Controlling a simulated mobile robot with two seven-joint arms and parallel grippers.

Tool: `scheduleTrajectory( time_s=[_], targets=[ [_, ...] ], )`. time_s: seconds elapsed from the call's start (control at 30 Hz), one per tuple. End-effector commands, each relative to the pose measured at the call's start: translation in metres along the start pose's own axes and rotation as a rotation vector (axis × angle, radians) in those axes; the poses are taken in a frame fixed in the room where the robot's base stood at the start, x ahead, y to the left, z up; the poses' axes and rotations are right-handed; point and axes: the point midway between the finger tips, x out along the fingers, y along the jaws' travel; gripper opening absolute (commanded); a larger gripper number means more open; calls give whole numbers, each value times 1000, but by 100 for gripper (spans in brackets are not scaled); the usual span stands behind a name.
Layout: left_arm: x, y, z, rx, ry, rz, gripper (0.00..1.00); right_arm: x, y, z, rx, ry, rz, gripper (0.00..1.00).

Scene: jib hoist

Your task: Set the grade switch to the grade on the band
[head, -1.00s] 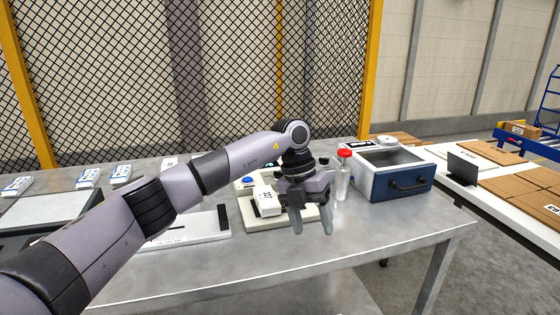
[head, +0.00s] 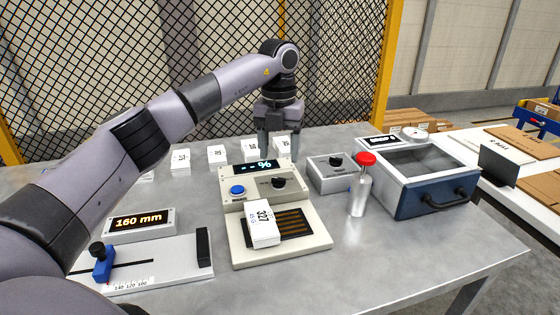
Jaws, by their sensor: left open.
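A cream meter (head: 318,238) stands in the middle of the table. Its display (head: 252,168) reads "--%". Below the display are a blue button (head: 237,190) and a black knob (head: 279,183). A white block (head: 262,224) marked 327, with smaller blue print, lies on the meter's dark striped plate. A small grey box (head: 330,178) with a black knob (head: 336,160) stands right of the meter. I cannot tell which knob is the grade switch, nor read a grade on a band. My left gripper (head: 279,148) is open and empty, pointing down behind the meter's display. My right gripper is not in view.
A red-capped bottle (head: 360,190) and a blue-grey drawer box (head: 435,190) stand at the right. Several white numbered blocks (head: 217,155) line the back. A slide gauge (head: 180,262) and a display reading 160 mm (head: 140,221) are at the left. The front table is clear.

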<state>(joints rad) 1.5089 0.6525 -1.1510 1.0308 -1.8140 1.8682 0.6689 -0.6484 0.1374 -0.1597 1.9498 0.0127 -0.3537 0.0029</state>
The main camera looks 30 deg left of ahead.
Motion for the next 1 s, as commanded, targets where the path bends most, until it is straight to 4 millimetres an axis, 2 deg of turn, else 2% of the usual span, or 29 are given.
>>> scheduleTrajectory(
  time_s=[0.13, 0.23, 0.5, 0.7, 1.0],
  targets=[
    [-1, 2, 0, -4, -1, 5, 62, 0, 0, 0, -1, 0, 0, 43],
    [6, 2, 0, -5, 1, 6, 62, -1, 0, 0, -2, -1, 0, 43],
    [46, 2, 0, -3, 2, 5, 62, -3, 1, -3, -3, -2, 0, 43],
    [66, 2, 0, -3, 0, 5, 62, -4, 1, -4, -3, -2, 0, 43],
    [70, 2, 0, -3, -2, 4, 62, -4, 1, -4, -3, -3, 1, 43]
  ],
)
